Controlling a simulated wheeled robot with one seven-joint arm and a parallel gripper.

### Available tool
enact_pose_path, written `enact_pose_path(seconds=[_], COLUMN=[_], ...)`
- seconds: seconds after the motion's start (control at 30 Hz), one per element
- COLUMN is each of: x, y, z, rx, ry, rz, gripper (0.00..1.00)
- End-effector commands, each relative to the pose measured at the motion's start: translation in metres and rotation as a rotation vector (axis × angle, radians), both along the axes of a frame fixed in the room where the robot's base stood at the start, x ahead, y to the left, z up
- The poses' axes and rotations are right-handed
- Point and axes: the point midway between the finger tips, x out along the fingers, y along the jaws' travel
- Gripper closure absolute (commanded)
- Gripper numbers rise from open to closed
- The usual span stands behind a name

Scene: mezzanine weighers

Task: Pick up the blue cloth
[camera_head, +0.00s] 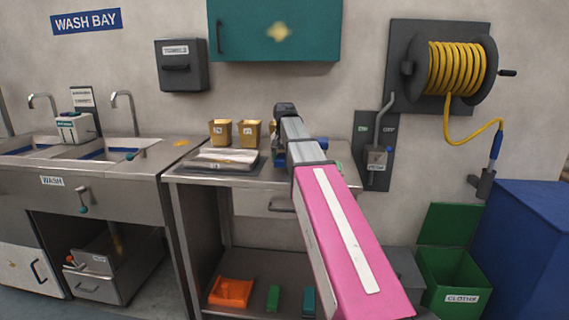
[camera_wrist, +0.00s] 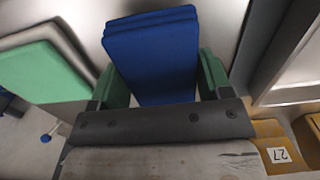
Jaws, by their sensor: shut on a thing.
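The blue cloth (camera_wrist: 150,62), a folded layered pad, fills the middle of the wrist view. My gripper (camera_wrist: 160,85) has its green fingers on either side of the cloth, closed against its two edges. Whether the cloth still touches the steel surface beneath it cannot be told. In the head view my pink arm reaches over the right part of the steel bench (camera_head: 183,178) and hides the fingertips and most of the cloth.
A green cloth (camera_wrist: 42,72) lies left in the wrist view. A yellow bin labelled 27 (camera_wrist: 275,150) is at lower right. Yellow bins (camera_head: 220,132) and a tray of pale cloths (camera_head: 222,158) stand on the bench. A green bin labelled cloths (camera_head: 455,278) stands on the floor.

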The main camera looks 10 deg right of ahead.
Motion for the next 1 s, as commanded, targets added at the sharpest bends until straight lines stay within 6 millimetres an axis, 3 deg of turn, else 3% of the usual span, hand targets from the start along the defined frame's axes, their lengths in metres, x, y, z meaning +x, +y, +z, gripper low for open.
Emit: enact_pose_path(seconds=[0.1,0.4,0.6,1.0], x=[0.002,-0.031,-0.043,-0.051], y=[0.000,0.063,0.090,0.105], z=[0.023,0.061,0.080,0.090], rx=[0.000,0.000,0.001,0.000], ry=[-0.003,-0.002,-0.001,0.000], rz=[0.000,0.004,0.002,0.000], gripper=[0.51,0.51,0.51,0.51])
